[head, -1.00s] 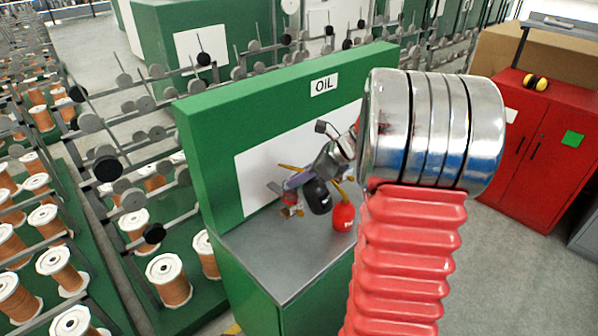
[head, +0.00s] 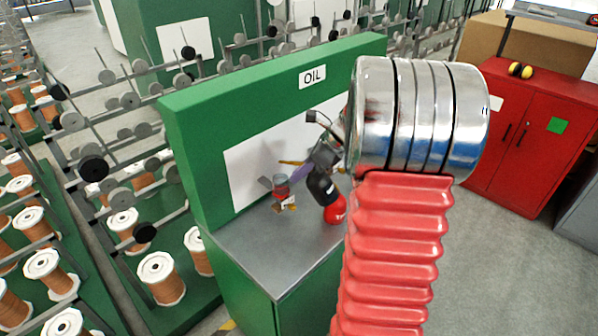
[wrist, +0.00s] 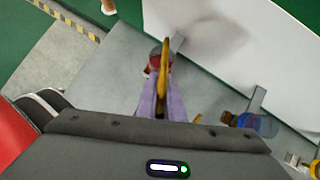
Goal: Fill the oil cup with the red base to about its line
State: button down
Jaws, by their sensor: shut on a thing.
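The oil cup with the red base (head: 282,190) stands by the white panel, above the bench. It shows in the wrist view (wrist: 154,60), partly behind a narrow yellow piece (wrist: 165,65). My gripper (head: 298,172) is to the right of this cup in the head view, apart from it. Its purple fingers (wrist: 164,103) are shut on the yellow piece, which points toward the cup. A red can-like thing (head: 335,210) is just below my dark gripper body; I cannot tell whether it is joined to the yellow piece. The oil level and the line are too small to read.
A blue cup (wrist: 262,123) sits along the white panel (wrist: 265,60), right of my fingers. The grey bench top (head: 265,255) is mostly clear at the front. The green back wall (head: 190,150) rises behind. Spool racks stand left; a red cabinet (head: 525,140) stands right.

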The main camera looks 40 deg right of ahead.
jog(key=shift+s+d+f+g+h, duration=0.1)
jog(key=shift+f+g+h, duration=0.35)
jog(key=shift+g, duration=0.25)
jog(key=shift+s+d+f+g+h, duration=0.1)
jog(key=shift+f+g+h, duration=0.3)
jog(key=shift+g, duration=0.3)
jog(key=shift+a+r+h, duration=0.1)
jog(key=shift+h, duration=0.15)
jog(key=shift+g+h, duration=0.3)
jog(key=shift+g, duration=0.4)
jog(key=shift+r, duration=0.15)
jog(key=shift+r+g+h, duration=0.2)
jog(key=shift+g+h, duration=0.1)
jog(key=shift+g, duration=0.2)
jog(key=shift+w+r+g+h, duration=0.1)
jog(key=shift+r+g+h, duration=0.4)
jog(key=shift+g, duration=0.2)
dwell(4.3)
